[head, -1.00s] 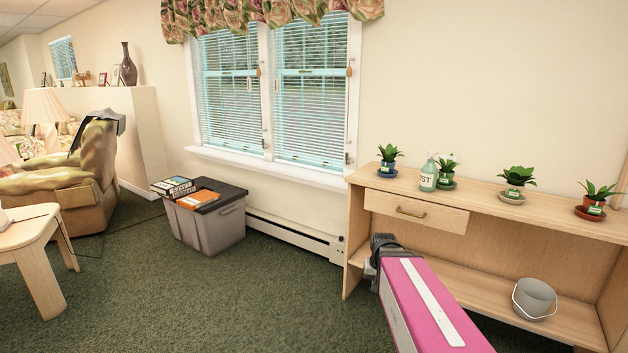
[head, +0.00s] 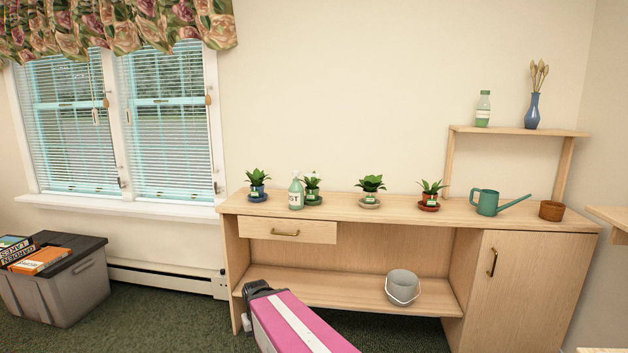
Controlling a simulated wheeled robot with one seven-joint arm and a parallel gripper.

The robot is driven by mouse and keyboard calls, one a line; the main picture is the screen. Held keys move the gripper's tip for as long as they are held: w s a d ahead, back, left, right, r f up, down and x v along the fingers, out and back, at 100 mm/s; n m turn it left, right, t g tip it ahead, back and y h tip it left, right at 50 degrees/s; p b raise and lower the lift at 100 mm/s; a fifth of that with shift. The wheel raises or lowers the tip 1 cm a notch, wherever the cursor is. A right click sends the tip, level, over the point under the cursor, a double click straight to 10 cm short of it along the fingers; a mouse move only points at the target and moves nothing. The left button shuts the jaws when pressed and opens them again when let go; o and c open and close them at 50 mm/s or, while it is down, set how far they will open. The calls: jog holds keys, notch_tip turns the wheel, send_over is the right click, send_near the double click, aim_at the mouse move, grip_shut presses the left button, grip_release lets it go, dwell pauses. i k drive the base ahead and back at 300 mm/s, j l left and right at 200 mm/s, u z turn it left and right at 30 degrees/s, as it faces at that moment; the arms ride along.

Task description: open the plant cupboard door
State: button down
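The plant cupboard door (head: 525,295) is the light wood panel at the right end of the plant bench. It looks shut, flush with the bench front. Its brass handle (head: 493,262) is upright near the door's upper left edge. My pink arm reaches up from the bottom of the picture. Its dark end, my gripper (head: 254,293), is in front of the bench's left end, well left of the door and apart from the handle. The fingers are too small and turned away to tell open from shut.
The wooden bench top (head: 400,212) holds several potted plants, a spray bottle (head: 296,191), a green watering can (head: 488,202) and a brown pot (head: 551,210). A grey bucket (head: 402,286) sits on the lower shelf. Another wooden surface (head: 610,214) juts in at the right edge.

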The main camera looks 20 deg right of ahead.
aim_at(527, 285)
jog(key=z, duration=2.4)
jog(key=i+j+z, duration=0.15)
jog(key=i+l+u, duration=0.2)
jog(key=i, duration=0.35)
jog(key=j, duration=0.1)
